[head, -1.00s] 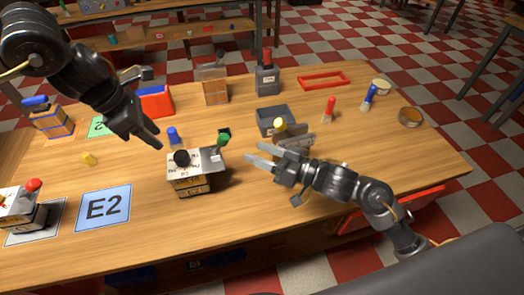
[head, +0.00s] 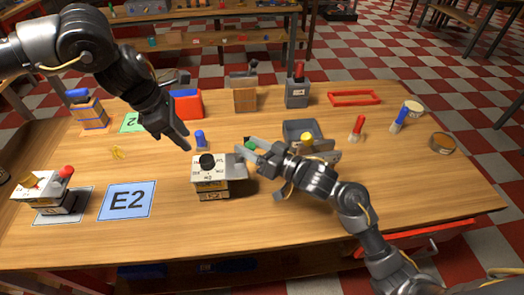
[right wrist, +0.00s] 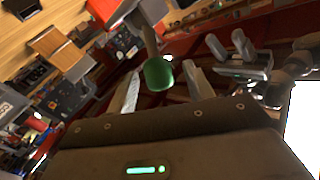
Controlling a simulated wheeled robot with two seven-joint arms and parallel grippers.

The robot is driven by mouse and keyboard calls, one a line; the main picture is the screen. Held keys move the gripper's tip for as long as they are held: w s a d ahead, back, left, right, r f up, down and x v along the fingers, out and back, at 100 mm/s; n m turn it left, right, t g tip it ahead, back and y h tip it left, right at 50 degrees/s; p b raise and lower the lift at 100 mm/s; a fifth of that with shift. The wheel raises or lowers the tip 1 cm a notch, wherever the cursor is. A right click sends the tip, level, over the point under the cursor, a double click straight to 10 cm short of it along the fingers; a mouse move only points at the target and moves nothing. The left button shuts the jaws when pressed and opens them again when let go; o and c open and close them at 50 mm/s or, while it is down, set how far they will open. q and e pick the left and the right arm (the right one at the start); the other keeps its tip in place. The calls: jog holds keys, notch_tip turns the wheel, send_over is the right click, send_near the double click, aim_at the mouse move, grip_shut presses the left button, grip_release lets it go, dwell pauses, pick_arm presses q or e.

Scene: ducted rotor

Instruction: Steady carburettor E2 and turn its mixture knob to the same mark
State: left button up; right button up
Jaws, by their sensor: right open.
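A carburettor (head: 211,187) with a pale top plate and black knob (head: 207,161) stands upright right of the blue E2 mat (head: 127,201), off it. Its plate markings are too small to read. A green lever end (head: 250,144) sits at its right side. My right gripper (head: 244,157) is open at that side; in the right wrist view the green end (right wrist: 158,73) appears between its fingers, contact unclear. My left gripper (head: 184,143) hangs above and left of the carburettor, apart from it; its opening is unclear. Another carburettor (head: 55,200) with a red knob stands at the left.
A blue-handled piece (head: 200,140) stands close behind the carburettor. The wooden table (head: 300,235) is clear in front.

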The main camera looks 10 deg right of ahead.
jog(key=shift+w+a, duration=0.1)
jog(key=shift+a, duration=0.05)
grip_shut()
dwell(0.4)
dwell(0.7)
